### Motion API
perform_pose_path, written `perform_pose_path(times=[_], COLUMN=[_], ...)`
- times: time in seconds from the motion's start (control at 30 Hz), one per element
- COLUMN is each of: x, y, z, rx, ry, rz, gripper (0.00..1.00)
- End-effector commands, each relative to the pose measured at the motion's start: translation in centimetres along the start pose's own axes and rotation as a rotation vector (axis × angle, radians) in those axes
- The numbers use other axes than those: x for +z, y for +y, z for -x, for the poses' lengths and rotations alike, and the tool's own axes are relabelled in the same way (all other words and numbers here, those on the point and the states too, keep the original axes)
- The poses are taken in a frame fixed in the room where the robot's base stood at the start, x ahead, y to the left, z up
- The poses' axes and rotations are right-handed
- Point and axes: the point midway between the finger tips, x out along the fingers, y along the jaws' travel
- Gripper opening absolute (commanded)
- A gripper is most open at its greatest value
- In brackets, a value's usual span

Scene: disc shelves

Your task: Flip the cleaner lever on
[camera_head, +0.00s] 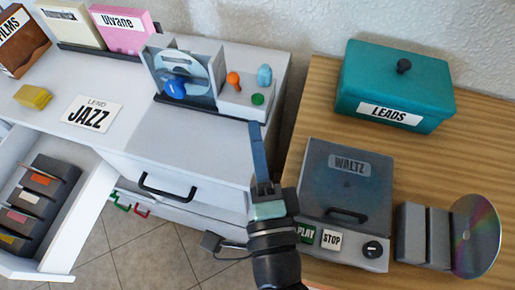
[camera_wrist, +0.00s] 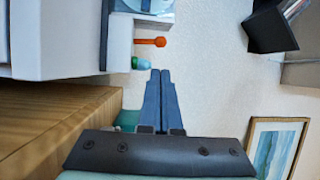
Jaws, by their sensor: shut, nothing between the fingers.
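The disc cleaner (camera_head: 215,108) stands on the white cabinet, a grey unit with a clear cover, a pale disc and a blue knob (camera_head: 175,89) on its left part. Its orange lever (camera_head: 233,79) rises from the right part, beside a light blue piece (camera_head: 264,75) and a green button (camera_head: 257,99). In the wrist view the orange lever (camera_wrist: 150,42) shows sideways, beyond my fingers. My gripper (camera_head: 254,125) is shut and empty, its blue fingers pointing toward the cleaner from the front. In the wrist view my gripper (camera_wrist: 160,72) looks apart from the lever.
A player labelled WALTZ (camera_head: 345,185) with PLAY and STOP buttons sits right of my arm on the wooden table. A teal LEADS box (camera_head: 395,85) stands behind it. An open drawer (camera_head: 75,235) with discs is at left. A JAZZ card (camera_head: 92,113) lies on the cabinet.

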Motion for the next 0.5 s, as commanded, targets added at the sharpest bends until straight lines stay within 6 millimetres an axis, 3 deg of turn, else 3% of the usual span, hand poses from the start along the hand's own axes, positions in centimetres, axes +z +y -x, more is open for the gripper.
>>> perform_pose_path(times=[0.2,0.5], x=[0.1,0.0], y=[0.1,-0.1], z=[1.4,1.6], rx=[0.000,-0.001], ry=[-0.001,-0.001], rz=[0.001,0.001], gripper=[0.00,0.00])
